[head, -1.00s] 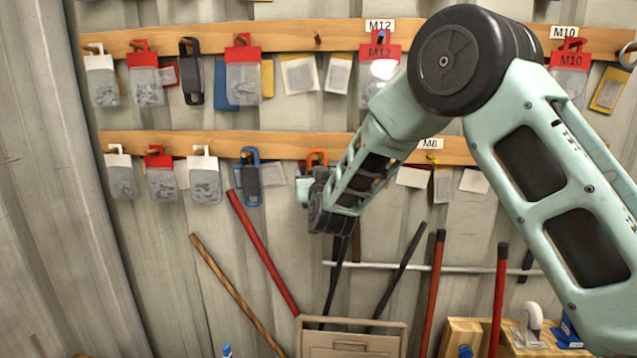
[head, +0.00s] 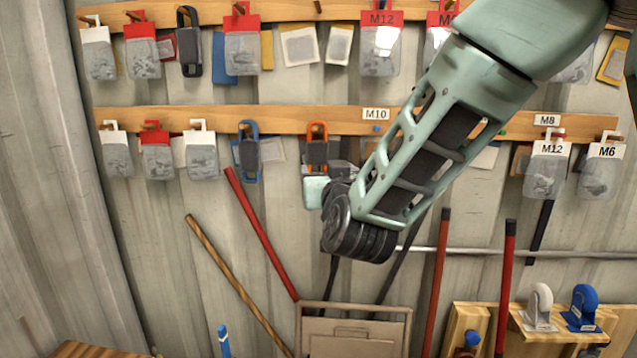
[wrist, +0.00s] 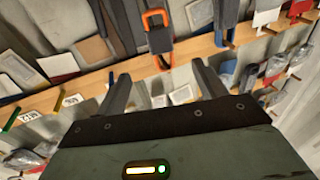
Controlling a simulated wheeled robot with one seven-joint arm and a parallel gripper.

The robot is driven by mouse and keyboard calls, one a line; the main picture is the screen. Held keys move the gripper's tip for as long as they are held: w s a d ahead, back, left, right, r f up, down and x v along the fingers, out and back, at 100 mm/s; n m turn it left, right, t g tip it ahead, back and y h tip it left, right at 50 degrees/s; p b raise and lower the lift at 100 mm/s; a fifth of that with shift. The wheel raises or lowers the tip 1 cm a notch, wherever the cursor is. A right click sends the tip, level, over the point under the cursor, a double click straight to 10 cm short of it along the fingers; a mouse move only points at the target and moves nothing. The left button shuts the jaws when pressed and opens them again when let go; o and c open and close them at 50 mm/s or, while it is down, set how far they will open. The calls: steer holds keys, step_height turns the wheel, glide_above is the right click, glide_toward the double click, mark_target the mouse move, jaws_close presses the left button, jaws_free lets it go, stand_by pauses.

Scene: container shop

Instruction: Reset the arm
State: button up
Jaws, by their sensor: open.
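My arm reaches in from the upper right of the head view toward the wall of hung packs. My gripper (head: 316,192) is in front of the lower wooden rail, just below a black item with an orange loop (head: 317,148). Its fingers are hard to make out there. In the wrist view my gripper (wrist: 162,84) shows two dark fingers spread apart with nothing between them. The orange-looped item (wrist: 158,32) hangs beyond the fingertips, apart from them as far as I can tell.
Packs hang on the upper rail (head: 295,10) and lower rail (head: 240,121). Red and wooden handles lean below. A beige box (head: 352,335) stands under my wrist. White and blue casters (head: 583,308) sit on a wooden stand at lower right. Bare wall shows at left.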

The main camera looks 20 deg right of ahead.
steer(key=s+a+f+n+g+y+b, duration=0.2)
steer(key=s+a+f+n+g+y, duration=0.45)
steer(key=s+a+f+g, duration=0.6)
steer(key=s+d+f+n+g+h, duration=0.1)
steer(key=s+d+f+g+h, duration=0.1)
steer(key=s, duration=0.8)
steer(key=s+d+f+n+g+h+b, duration=0.1)
steer(key=s+d+f+n+g, duration=0.1)
steer(key=s+d, duration=0.4)
steer(key=s+f+g, duration=0.1)
steer(key=s+f, duration=0.1)
steer(key=s, duration=0.3)
steer(key=shift+g+h, duration=0.35)
steer(key=shift+d+f, duration=0.1)
